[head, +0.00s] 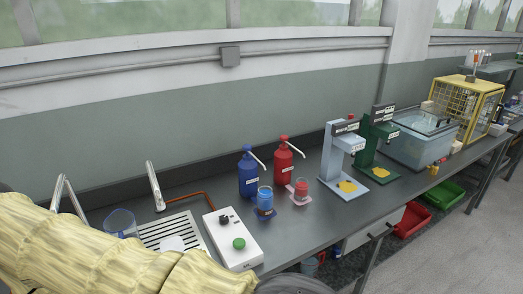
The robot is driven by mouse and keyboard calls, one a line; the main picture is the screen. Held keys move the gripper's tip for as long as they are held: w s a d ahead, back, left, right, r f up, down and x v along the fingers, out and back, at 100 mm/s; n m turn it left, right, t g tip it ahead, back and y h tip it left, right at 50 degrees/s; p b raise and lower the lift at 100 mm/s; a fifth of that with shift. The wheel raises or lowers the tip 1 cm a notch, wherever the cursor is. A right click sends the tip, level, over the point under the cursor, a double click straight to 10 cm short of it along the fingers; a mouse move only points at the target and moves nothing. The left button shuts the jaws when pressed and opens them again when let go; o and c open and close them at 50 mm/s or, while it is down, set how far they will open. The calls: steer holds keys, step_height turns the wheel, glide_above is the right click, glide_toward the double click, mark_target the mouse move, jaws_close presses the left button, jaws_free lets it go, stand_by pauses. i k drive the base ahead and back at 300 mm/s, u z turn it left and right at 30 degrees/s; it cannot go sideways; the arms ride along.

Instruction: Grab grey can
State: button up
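I cannot make out a grey can in the head view. My arm, in a pale yellow ribbed cover, crosses the lower left corner and hides part of the bench there. My gripper is not in view. A dark grey rounded shape is cut off at the bottom edge, and I cannot tell what it is.
The long grey bench (325,228) holds a white control box (231,240), blue (248,175) and red (283,162) pump bottles, small blue (265,197) and red (301,189) containers, grey-blue (337,160) and green (366,142) machines, a clear tank (421,150) and a yellow cage (466,103).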

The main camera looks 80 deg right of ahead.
mark_target(302, 188)
steer(key=u, duration=0.05)
steer(key=k, duration=1.4)
steer(key=z, duration=1.75)
steer(key=i, duration=0.35)
steer(key=u, duration=0.05)
